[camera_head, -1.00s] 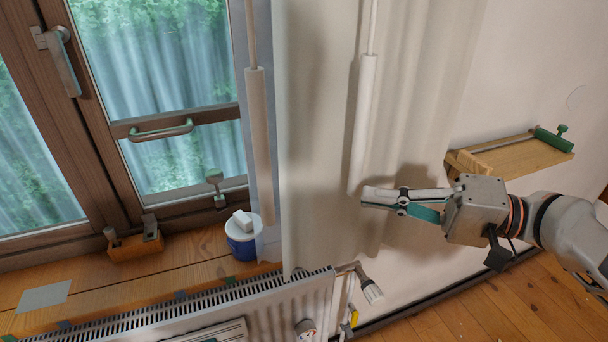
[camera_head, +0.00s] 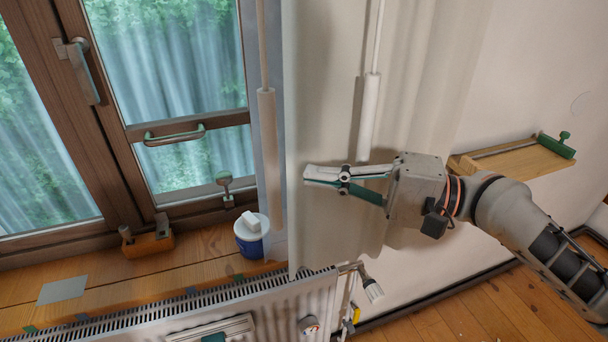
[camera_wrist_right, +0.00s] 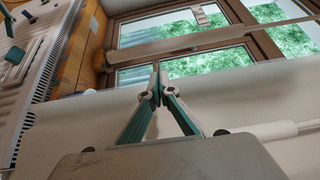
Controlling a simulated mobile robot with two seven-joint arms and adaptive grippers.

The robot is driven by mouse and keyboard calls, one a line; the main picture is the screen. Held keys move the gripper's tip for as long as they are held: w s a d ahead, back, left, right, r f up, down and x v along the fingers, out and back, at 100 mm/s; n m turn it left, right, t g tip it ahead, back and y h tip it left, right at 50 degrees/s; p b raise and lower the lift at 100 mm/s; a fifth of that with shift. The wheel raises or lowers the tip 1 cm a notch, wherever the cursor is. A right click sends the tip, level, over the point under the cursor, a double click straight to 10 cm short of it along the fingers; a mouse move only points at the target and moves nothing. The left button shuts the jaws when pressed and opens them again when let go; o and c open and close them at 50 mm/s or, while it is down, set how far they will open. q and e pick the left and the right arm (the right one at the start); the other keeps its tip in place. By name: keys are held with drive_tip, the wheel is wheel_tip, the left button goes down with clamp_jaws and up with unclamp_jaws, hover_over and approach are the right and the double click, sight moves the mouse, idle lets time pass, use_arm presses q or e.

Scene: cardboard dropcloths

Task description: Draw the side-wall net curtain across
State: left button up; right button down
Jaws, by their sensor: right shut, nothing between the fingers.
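A cream curtain (camera_head: 325,110) hangs in soft folds along the side wall, right of the window. One white draw wand (camera_head: 369,118) hangs in front of it; a second wand (camera_head: 270,155) hangs at its left, by the window. I cannot tell which layer is the net. My right gripper (camera_head: 308,174) is shut and empty, fingers pointing left across the curtain, below the right wand. In the wrist view its fingertips (camera_wrist_right: 156,76) meet before the window, with one wand (camera_wrist_right: 205,38) beyond and another (camera_wrist_right: 265,130) at lower right. My left gripper is out of view.
A radiator (camera_head: 275,308) with a valve (camera_head: 372,290) stands below. A blue-and-white tub (camera_head: 250,242) and a wooden block (camera_head: 150,245) sit on the sill. A wooden shelf (camera_head: 515,157) juts from the right wall.

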drive_tip(key=s+a, duration=0.1)
drive_tip(key=a+p, duration=0.1)
drive_tip(key=shift+s+a, duration=0.4)
